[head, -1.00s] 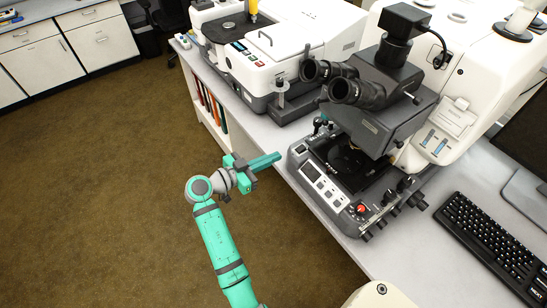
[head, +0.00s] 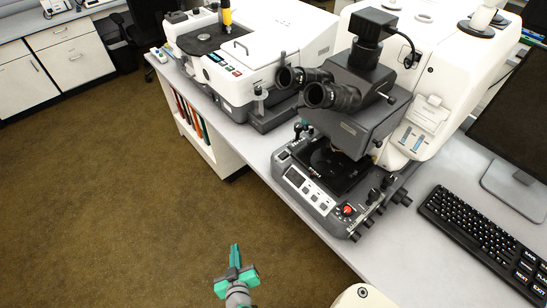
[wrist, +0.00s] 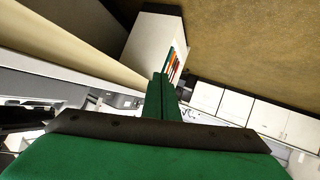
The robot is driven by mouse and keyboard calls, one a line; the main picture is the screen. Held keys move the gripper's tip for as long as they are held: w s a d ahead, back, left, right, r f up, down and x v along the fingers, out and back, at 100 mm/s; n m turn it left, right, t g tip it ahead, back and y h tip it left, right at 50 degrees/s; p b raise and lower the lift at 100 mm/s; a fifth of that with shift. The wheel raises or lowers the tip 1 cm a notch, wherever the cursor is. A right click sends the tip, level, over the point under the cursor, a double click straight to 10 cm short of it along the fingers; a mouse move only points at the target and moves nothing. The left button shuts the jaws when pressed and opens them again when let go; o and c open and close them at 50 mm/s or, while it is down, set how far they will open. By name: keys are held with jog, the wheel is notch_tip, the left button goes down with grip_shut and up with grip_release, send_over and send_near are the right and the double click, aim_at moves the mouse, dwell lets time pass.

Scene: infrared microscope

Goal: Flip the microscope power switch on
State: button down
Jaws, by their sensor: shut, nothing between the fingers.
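The microscope (head: 336,78) stands on the bench at right of centre in the head view, with dark eyepieces and a white body behind. Its dark base (head: 338,218) carries a grey button panel and a red control (head: 347,210) near the front right corner. I cannot tell which control is the power switch or how it is set. My gripper (head: 235,248) is shut and empty, over the floor at the lower middle, left of and apart from the base. Its green fingers also show together in the wrist view (wrist: 160,92), where the microscope's controls cannot be made out.
The bench edge (head: 318,236) runs between my gripper and the microscope base. A white instrument (head: 262,45) stands to the left on the bench. A black keyboard (head: 482,237) and a monitor (head: 515,100) are at right. The brown floor (head: 120,200) is open on the left.

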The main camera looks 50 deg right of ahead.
jog(key=s+a+r+n+t+y, duration=0.1)
jog(key=s+a+n+t+y, duration=0.2)
jog(key=s+a, duration=0.55)
jog(key=s+a+r+t+y, duration=0.1)
jog(key=s+a+r, duration=0.3)
jog(key=r, duration=0.4)
jog(key=s+a+r+n+t+y, duration=0.1)
jog(key=s+a+r+y, duration=0.2)
jog(key=s+r, duration=0.4)
jog(key=shift+s+a+r+y, duration=0.3)
jog(key=shift+a+r, duration=0.2)
jog(key=shift+a, duration=0.25)
